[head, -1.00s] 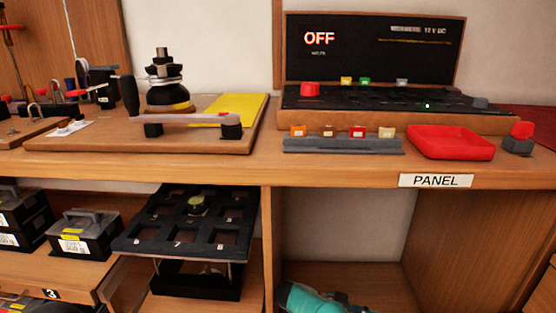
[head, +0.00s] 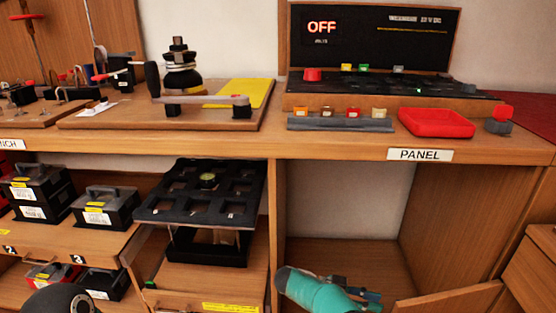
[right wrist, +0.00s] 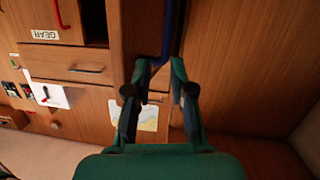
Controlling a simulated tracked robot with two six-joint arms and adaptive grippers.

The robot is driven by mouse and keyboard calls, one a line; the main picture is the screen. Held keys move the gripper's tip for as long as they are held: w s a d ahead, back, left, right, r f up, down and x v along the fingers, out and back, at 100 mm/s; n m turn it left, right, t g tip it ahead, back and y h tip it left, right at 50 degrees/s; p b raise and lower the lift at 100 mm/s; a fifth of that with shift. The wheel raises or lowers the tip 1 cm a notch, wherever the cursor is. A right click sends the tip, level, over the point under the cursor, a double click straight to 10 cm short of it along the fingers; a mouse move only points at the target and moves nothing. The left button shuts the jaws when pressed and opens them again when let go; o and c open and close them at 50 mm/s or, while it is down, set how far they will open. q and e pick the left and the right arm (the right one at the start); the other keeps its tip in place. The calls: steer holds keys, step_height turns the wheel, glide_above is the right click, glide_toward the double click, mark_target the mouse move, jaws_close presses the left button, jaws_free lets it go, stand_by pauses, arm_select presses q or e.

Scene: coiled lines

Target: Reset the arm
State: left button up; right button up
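My right gripper (right wrist: 159,92) shows in the right wrist view with its two dark fingers apart and nothing clearly held between them. A blue strip (right wrist: 163,50) shows beyond the fingertips; I cannot tell what it is. In the head view the teal end of my right arm, with the right gripper (head: 368,300), is low at the bottom edge, in front of the open bay under the panel. Its fingers are partly cut off there. My left gripper is not in view; a dark round part at the lower left may be mine.
The bench top (head: 340,147) carries a board with a crank device (head: 180,75), the OFF panel (head: 375,45) and a red tray (head: 436,122). Below are a black slotted rack (head: 215,208) and lidded cases (head: 105,210). A low wooden panel (head: 450,298) stands near the right gripper.

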steer(key=w+a+r+n+t, duration=0.2)
steer(key=a+t, duration=0.1)
steer(key=a, duration=0.2)
steer(key=w+d+f+n+t+y, duration=0.2)
steer(key=w+d+f+n+t, duration=0.25)
steer(key=w+t, duration=0.3)
steer(key=s+a+f+n+t+y, duration=0.25)
steer(key=s+f+n+y, duration=0.3)
steer(key=f+y, duration=0.45)
steer(key=s+a+f+n+g+y, duration=0.2)
steer(key=s+a+g, duration=0.1)
steer(key=s, duration=0.7)
steer(key=s+a+f+n+g+y, duration=0.1)
steer(key=s+a+f+g+y, duration=0.15)
steer(key=s, duration=0.75)
steer(key=s+a+f+n+g+y, duration=0.1)
steer(key=s+a+n+g+y, duration=0.2)
steer(key=s, duration=0.7)
step_height(320, 180, up, 37)
steer(key=s+m+g+p, duration=0.1)
steer(key=p, duration=3.6)
steer(key=shift+a, duration=0.25)
